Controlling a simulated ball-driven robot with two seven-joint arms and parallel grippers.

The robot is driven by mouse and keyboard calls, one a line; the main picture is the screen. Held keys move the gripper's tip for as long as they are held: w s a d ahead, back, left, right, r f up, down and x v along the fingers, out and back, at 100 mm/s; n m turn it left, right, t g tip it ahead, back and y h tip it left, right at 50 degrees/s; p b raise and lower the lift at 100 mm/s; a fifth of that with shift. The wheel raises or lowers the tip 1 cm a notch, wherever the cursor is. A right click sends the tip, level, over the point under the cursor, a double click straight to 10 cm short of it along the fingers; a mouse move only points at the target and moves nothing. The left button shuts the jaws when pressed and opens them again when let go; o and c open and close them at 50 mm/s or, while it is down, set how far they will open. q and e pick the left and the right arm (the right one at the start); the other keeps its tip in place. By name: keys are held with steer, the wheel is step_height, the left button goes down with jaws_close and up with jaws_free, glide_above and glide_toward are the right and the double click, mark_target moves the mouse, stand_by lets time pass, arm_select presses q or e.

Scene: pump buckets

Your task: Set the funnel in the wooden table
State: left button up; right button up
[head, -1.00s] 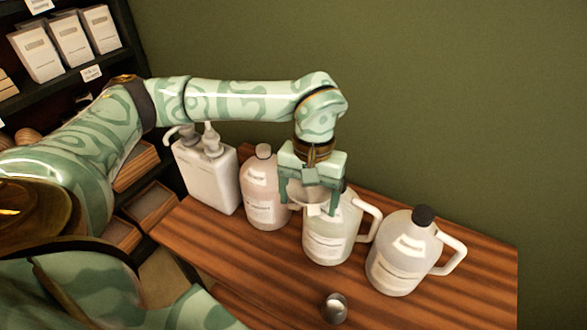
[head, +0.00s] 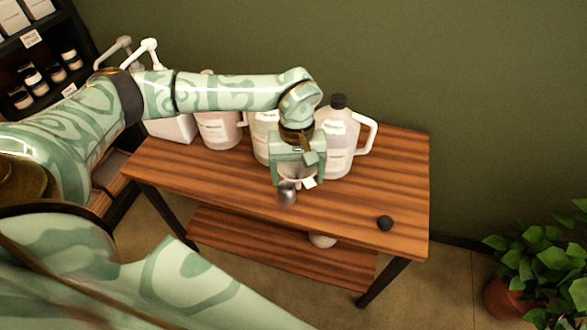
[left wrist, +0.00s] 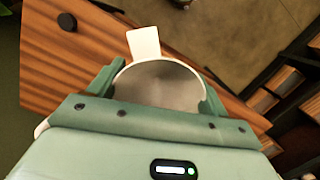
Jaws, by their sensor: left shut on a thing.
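The funnel (head: 296,172) is a pale round bowl with a white tab at its rim. My left gripper (head: 297,178) is shut on it, and the left wrist view shows its wide round mouth (left wrist: 160,85) between the two fingers. The gripper is over the wooden table (head: 225,183), in front of the jugs. A small metal cup (head: 287,196) shows just below the funnel; I cannot tell whether they touch. The funnel's lower end is hidden. My right gripper is not in view.
A black cap (head: 385,222) lies near the front right. A lower shelf (head: 260,250) holds a white object (head: 322,240). The table's right part is mostly bare.

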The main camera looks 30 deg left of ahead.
arm_select(q)
steer(key=w+a+f+n+t, duration=0.1)
steer(key=w+a+f+n, duration=0.5)
steer(key=f+n, duration=0.3)
steer(key=shift+a+f+n+h+b, duration=0.15)
steer(key=shift+f+n+h+b, duration=0.2)
steer(key=shift+f, duration=0.4)
steer(key=shift+w, duration=0.1)
steer(key=shift+f+b, duration=1.55)
steer(key=shift+f, duration=0.9)
steer(key=shift+f+b, duration=0.45)
steer(key=shift+f, duration=0.1)
